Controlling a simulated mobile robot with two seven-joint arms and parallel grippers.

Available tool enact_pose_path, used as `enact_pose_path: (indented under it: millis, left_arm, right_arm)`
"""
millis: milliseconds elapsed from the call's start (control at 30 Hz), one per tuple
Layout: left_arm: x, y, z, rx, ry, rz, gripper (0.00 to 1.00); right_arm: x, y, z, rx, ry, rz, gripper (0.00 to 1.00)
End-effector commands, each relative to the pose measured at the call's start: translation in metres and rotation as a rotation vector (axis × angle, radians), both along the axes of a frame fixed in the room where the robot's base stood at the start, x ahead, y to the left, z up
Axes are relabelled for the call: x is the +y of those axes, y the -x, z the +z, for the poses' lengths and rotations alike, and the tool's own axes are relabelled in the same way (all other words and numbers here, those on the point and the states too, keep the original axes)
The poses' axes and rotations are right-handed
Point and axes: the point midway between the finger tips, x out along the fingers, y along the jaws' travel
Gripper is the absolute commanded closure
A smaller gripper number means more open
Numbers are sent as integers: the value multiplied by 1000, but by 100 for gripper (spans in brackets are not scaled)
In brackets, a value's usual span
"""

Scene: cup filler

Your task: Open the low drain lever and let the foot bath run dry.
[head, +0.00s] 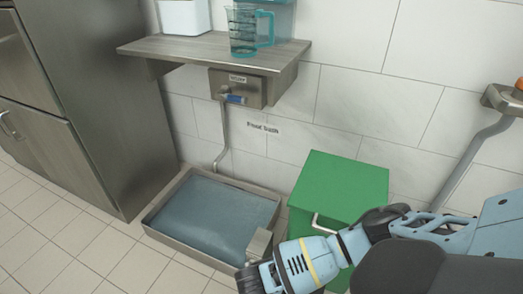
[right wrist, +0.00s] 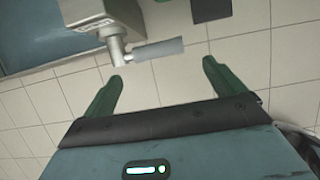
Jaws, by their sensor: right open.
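The foot bath (head: 205,222) is a shallow steel basin on the floor, holding blue-grey water. A metal drain box (head: 260,246) sits at its near right corner. In the right wrist view the drain box (right wrist: 97,10) carries a round stub with a flat grey drain lever (right wrist: 158,52) pointing right. My right gripper (right wrist: 162,72) is open, its green fingers either side of the lever's span, with the lever just ahead of the tips. They do not appear to grip it. In the head view my right gripper (head: 257,280) is low beside the drain box, and the lever is hidden.
A green box (head: 340,185) stands right of the bath, close to my right arm. A wall shelf (head: 200,48) holds a measuring jug (head: 242,35). A blue-handled valve (head: 235,98) is below it, with a pipe running down to the bath. Tiled floor (head: 85,245) is clear at left.

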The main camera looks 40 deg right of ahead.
Motion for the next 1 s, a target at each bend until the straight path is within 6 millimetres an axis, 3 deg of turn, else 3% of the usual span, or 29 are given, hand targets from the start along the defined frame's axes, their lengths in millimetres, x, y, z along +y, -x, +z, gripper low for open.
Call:
enact_pose_path:
  millis: [267, 700, 1000]
  left_arm:
    - [0, 0, -4, 1, 1, 0, 100]
    - [0, 6, -40, 35, 0, -1, 100]
    - [0, 7, -47, 41, -1, 0, 100]
  right_arm:
    - [-4, -3, -4, 1, 10, 3, 5]
    - [-25, -11, -61, 1, 9, 1, 5]
    - [-30, -14, -72, -1, 7, 1, 5]
